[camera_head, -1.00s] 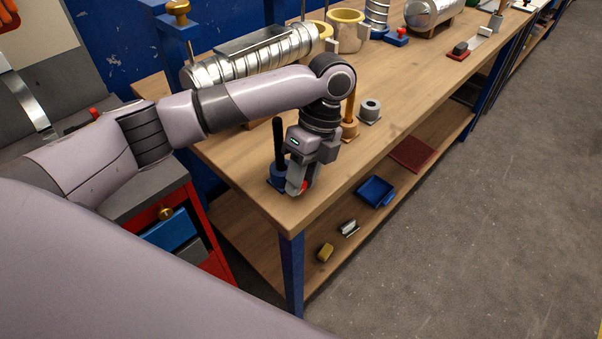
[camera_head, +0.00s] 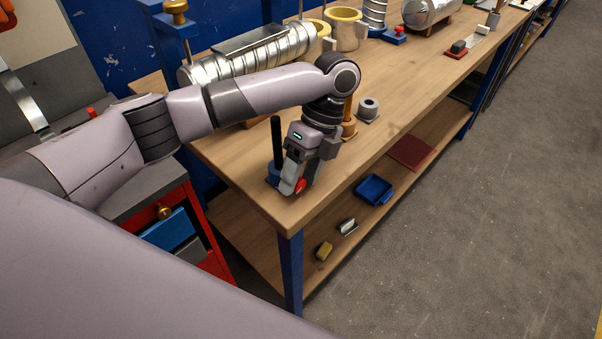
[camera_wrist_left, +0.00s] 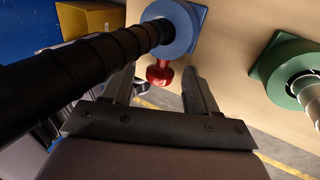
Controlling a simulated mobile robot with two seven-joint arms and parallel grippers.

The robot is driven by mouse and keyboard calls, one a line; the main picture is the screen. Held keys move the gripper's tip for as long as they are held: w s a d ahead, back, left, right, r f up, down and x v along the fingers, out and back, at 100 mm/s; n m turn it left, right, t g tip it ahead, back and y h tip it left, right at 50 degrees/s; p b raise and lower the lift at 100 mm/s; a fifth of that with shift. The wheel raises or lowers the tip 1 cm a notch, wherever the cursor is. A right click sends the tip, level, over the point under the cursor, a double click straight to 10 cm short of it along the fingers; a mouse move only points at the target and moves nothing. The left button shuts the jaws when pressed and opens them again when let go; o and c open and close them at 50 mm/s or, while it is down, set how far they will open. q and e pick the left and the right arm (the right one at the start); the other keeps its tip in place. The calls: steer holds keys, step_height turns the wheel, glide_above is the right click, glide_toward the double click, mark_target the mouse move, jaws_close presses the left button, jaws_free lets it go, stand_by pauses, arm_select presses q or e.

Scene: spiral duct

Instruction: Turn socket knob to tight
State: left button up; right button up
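A blue socket (camera_head: 273,174) sits near the front corner of the wooden bench, with a black ribbed pole (camera_head: 276,140) standing in it. Its red knob (camera_head: 301,186) shows beside my left gripper (camera_head: 294,184), which points down at the bench corner. In the left wrist view the red knob (camera_wrist_left: 160,73) sticks out from the blue socket (camera_wrist_left: 182,28). The fingers of my left gripper (camera_wrist_left: 158,78) are apart, one on each side of the knob, with visible gaps. The black pole (camera_wrist_left: 85,60) crosses close over the left finger. My right gripper is not in view.
A green socket (camera_wrist_left: 287,70) lies to the right in the left wrist view. In the head view, a grey ring (camera_head: 369,107) and a silver spiral duct (camera_head: 250,58) are farther back on the bench (camera_head: 420,95). A blue tray (camera_head: 374,189) is on the lower shelf.

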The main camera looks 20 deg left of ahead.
arm_select(q)
steer(key=v, duration=0.7)
stand_by(0.3)
steer(key=shift+d, duration=0.1)
stand_by(0.4)
